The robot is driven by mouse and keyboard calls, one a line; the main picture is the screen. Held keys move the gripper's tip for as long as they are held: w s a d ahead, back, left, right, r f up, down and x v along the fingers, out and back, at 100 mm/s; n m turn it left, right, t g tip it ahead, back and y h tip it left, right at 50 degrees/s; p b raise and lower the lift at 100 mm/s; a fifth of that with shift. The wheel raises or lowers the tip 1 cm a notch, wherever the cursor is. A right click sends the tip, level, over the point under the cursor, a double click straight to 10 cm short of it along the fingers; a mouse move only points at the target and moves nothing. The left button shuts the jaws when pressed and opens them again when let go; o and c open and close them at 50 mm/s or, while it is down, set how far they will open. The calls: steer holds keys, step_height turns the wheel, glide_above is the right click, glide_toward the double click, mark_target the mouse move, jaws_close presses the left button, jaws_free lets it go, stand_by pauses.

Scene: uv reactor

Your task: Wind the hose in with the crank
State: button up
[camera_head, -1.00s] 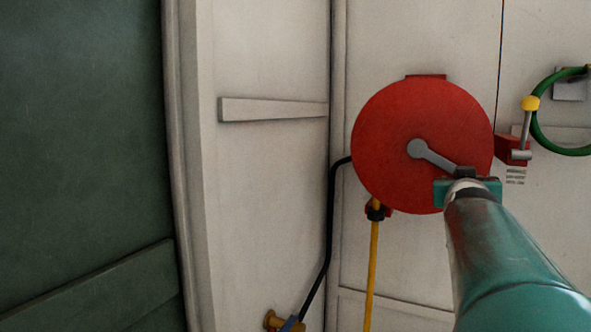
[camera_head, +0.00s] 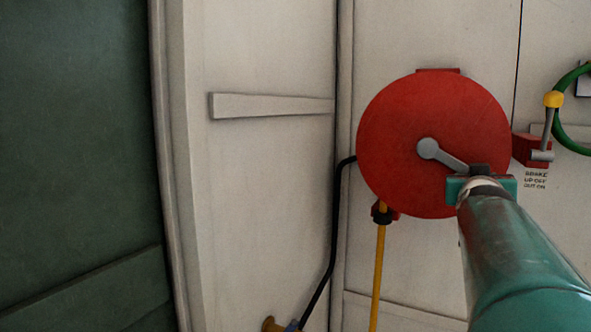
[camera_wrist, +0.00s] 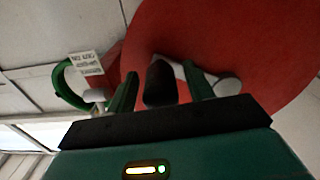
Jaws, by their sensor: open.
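The red hose reel (camera_head: 400,110) is a large disc on the pale wall. Its grey crank arm (camera_head: 448,157) runs from the hub down and right to a dark handle (camera_head: 480,169) near the rim. A yellow hose (camera_head: 378,270) hangs straight down from a fitting under the reel. My gripper (camera_head: 482,180) is at the handle, partly hidden by my forearm. In the wrist view the black handle (camera_wrist: 159,88) stands between the two green fingers of my gripper (camera_wrist: 161,76), with gaps on both sides. My gripper is open.
Right of the reel is a red brake block (camera_head: 528,150) with an upright, yellow-knobbed lever (camera_head: 553,100) and a label (camera_head: 535,180) below. A green hoop (camera_head: 566,125) is beyond it. A black pipe (camera_head: 334,235) runs down left of the reel to a brass fitting (camera_head: 270,324).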

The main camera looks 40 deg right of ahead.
steer(key=shift+w+d, duration=0.25)
steer(key=shift+s+d+f, duration=0.1)
steer(key=shift+d, duration=0.1)
steer(key=shift+a, duration=0.35)
steer(key=shift+c, duration=1.3)
steer(key=shift+d, duration=0.2)
steer(key=c, duration=0.3)
jaws_close()
